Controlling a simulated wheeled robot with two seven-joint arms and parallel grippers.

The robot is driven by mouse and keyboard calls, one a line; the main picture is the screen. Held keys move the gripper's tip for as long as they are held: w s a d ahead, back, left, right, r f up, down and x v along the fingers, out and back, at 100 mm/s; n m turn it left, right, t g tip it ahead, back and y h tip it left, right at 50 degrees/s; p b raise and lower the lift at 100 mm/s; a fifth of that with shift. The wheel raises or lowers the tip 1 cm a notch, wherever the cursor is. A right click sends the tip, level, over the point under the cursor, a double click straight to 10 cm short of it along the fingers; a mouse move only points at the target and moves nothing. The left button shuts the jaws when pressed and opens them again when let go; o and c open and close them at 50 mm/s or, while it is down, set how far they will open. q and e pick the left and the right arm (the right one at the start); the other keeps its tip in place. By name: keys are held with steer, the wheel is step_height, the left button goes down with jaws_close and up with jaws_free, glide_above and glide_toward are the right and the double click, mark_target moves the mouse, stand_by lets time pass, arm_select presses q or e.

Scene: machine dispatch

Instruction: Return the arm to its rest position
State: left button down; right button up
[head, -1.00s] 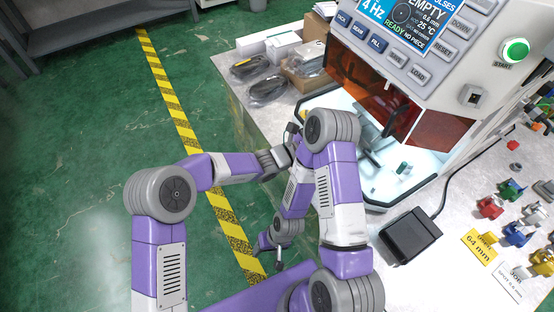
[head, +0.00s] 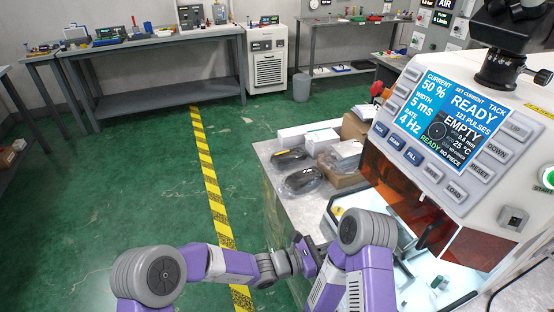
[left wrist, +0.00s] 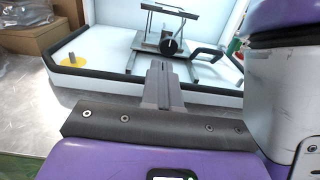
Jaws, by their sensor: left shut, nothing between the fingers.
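My left arm comes in from the lower left in the head view. Its gripper (head: 306,250) is beside the table's near edge, partly covered by my right arm's elbow joint. In the left wrist view the left fingers (left wrist: 163,84) are together with nothing between them. They point toward the white work tray (left wrist: 110,86) of the machine, which has a dark rim and a metal fixture (left wrist: 165,62) on it. Whether the fingers touch the tray rim cannot be told. My right arm's elbow and forearm show in the head view; its gripper is out of frame.
The machine (head: 440,140) stands on the table at right, its screen reading READY, EMPTY and NO PIECE. Bagged cables (head: 302,181) and cartons (head: 352,128) lie on the table's left part. Green floor with a yellow-black stripe (head: 208,175) is open at left.

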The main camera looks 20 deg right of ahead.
arm_select(q)
steer(key=shift+a+f, duration=0.15)
steer(key=shift+a, duration=0.15)
steer(key=s+a+f+m+g+y+p, duration=0.1)
steer(key=s+a+f+m+y, duration=0.3)
steer(key=a+f, duration=0.55)
steer(key=s+a+f+m+g+y+p, duration=0.1)
steer(key=s+a+f+m+g+y, duration=0.1)
steer(key=a+f+m+y, duration=0.55)
steer(key=s+a+f+m+t, duration=0.1)
steer(key=s+a+f, duration=0.1)
steer(key=a, duration=0.4)
steer(key=s+a+f+m+y+p, duration=0.1)
steer(key=s+a+f+m, duration=0.1)
steer(key=a, duration=0.5)
steer(key=s+a+f+m+t+y, duration=0.1)
steer(key=s+a+f, duration=0.1)
steer(key=a+f, duration=0.2)
steer(key=shift+s+a+f+t, duration=0.3)
steer(key=shift+s+a, duration=0.1)
steer(key=shift+a, duration=1.1)
